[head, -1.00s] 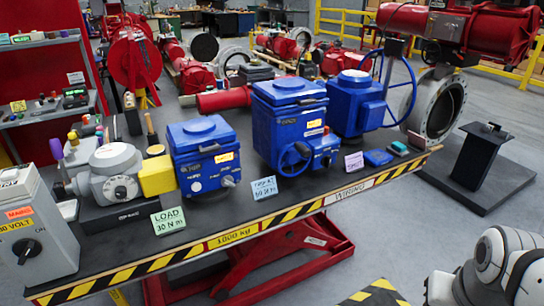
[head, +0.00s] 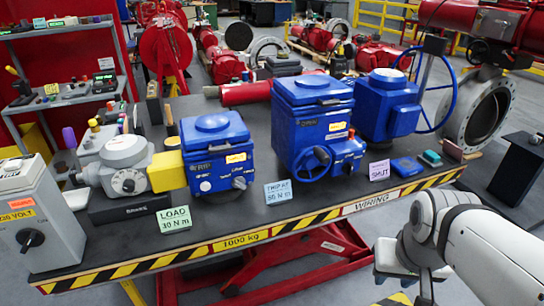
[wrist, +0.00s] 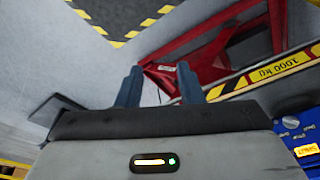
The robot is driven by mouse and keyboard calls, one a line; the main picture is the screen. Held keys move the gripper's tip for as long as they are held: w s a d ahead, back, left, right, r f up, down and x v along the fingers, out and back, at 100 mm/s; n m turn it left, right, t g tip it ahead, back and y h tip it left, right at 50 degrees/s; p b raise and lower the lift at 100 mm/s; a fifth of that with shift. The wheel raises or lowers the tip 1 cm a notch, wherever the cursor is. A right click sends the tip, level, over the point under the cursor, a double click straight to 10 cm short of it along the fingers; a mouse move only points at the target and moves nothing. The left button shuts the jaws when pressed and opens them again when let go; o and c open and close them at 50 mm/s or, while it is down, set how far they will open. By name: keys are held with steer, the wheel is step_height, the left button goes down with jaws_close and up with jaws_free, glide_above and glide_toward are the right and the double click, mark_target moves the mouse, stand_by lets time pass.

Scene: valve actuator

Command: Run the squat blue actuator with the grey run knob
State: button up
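The squat blue actuator (head: 212,150) stands on the bench left of centre in the head view. Its grey run knob (head: 239,182) sits low on its front right. At the right edge of the wrist view, part of a blue housing with a yellow label (wrist: 306,150) shows, but I cannot tell which actuator it is. My gripper (wrist: 158,80) is open, its two dark fingers apart with nothing between them. It is off the bench's front edge, above the floor. In the head view my arm is at lower right, well right of the knob.
A taller blue actuator (head: 312,115) with a handwheel stands right of the squat one. A yellow coupling block (head: 167,171) and a grey gearbox (head: 124,160) adjoin it at left. LOAD (head: 174,219) and TRIP (head: 278,192) cards stand near the striped front edge. A grey switch box (head: 30,220) is far left.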

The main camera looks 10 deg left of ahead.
steer(key=w+a+f+n+t+y+b, duration=0.1)
steer(key=w+a+f+n+t+b, duration=0.3)
steer(key=w+a, duration=0.55)
steer(key=n+t+y+b, duration=0.6)
steer(key=n+t+y, duration=0.25)
steer(key=n, duration=0.25)
glide_toward(240, 186)
steer(key=shift+w+a, duration=0.45)
steer(key=x, duration=0.6)
steer(key=shift+w+a, duration=0.15)
steer(key=shift+w, duration=0.25)
steer(key=shift+c, duration=0.2)
